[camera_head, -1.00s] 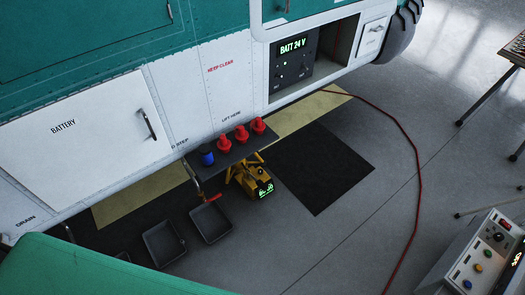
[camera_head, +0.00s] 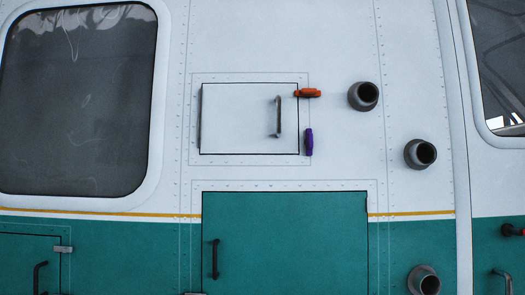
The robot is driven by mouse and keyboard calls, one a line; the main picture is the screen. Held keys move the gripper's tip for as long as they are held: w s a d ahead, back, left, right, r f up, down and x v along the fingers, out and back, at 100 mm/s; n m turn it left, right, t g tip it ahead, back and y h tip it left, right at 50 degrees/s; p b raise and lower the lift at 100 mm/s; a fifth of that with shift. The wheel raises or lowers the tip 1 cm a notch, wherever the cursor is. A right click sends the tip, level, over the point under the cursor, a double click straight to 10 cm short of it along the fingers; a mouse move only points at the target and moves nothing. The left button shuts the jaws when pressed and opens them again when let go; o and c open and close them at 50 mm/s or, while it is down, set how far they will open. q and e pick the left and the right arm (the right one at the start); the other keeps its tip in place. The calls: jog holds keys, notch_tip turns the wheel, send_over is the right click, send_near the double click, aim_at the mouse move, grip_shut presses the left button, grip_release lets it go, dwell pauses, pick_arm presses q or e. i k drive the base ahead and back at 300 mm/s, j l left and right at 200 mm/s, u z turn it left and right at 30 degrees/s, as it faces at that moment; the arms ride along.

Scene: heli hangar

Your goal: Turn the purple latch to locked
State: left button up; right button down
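The purple latch (camera_head: 309,142) is on the white helicopter side, at the lower right edge of a small white hatch (camera_head: 240,118). Its bar stands upright, just beside the hatch's right edge. An orange latch (camera_head: 308,93) is at the hatch's upper right corner, its bar lying level and reaching over the edge. The hatch looks closed and has a dark upright handle (camera_head: 278,117). Neither of my grippers is in view.
Grey round ports (camera_head: 364,96) stick out to the right of the latches. A teal door (camera_head: 285,240) with a dark handle lies below the hatch. A large window (camera_head: 80,98) is at left. The panel around the purple latch is clear.

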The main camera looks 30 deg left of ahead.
aim_at(308, 142)
jog(key=u, duration=0.75)
